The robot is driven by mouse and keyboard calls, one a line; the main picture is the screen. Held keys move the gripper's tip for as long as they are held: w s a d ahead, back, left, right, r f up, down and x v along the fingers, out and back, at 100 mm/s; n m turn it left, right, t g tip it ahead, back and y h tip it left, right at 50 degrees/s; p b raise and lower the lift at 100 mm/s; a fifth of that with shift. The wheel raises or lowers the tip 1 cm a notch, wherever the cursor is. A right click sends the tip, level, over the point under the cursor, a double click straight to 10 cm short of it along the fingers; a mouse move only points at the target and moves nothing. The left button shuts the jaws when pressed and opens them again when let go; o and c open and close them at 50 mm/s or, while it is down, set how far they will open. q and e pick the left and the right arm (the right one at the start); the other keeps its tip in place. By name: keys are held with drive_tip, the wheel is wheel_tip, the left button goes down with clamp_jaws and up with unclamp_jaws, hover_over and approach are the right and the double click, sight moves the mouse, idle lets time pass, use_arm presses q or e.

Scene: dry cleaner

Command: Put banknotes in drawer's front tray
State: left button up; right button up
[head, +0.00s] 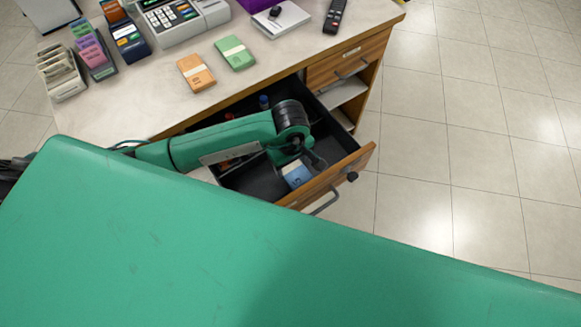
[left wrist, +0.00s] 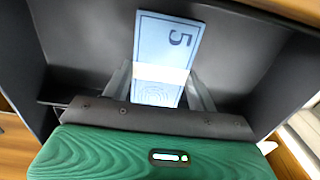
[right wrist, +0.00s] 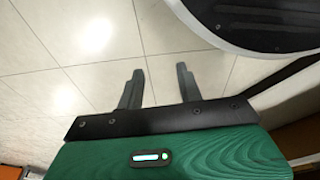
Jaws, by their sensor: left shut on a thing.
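A blue-white banded banknote bundle (head: 297,175) with a "5" on it is inside the open drawer (head: 345,165), near the drawer's front. It also shows in the left wrist view (left wrist: 168,45) between my left fingers. My left gripper (head: 306,160) reaches down into the drawer and is shut on this bundle; my arm partly hides it. Whether the bundle rests on the drawer's bottom I cannot tell. An orange bundle (head: 196,73) and a green bundle (head: 235,53) lie on the counter. My right gripper (right wrist: 158,78) is open and empty above the tiled floor.
The counter (head: 135,103) holds a cash register (head: 180,18), card holders at left, a white device (head: 275,19) and a remote (head: 335,16). Small red and blue items (head: 264,102) are at the drawer's back. A shut drawer (head: 347,65) is beside it. Floor at right is clear.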

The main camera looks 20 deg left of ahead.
sight(291, 166)
use_arm(q)
drive_tip(key=shift+f, duration=1.8)
drive_tip(key=shift+f, duration=0.1)
drive_tip(key=o, duration=1)
use_arm(e)
drive_tip(key=shift+w+r, duration=0.15)
drive_tip(key=shift+r, duration=0.15)
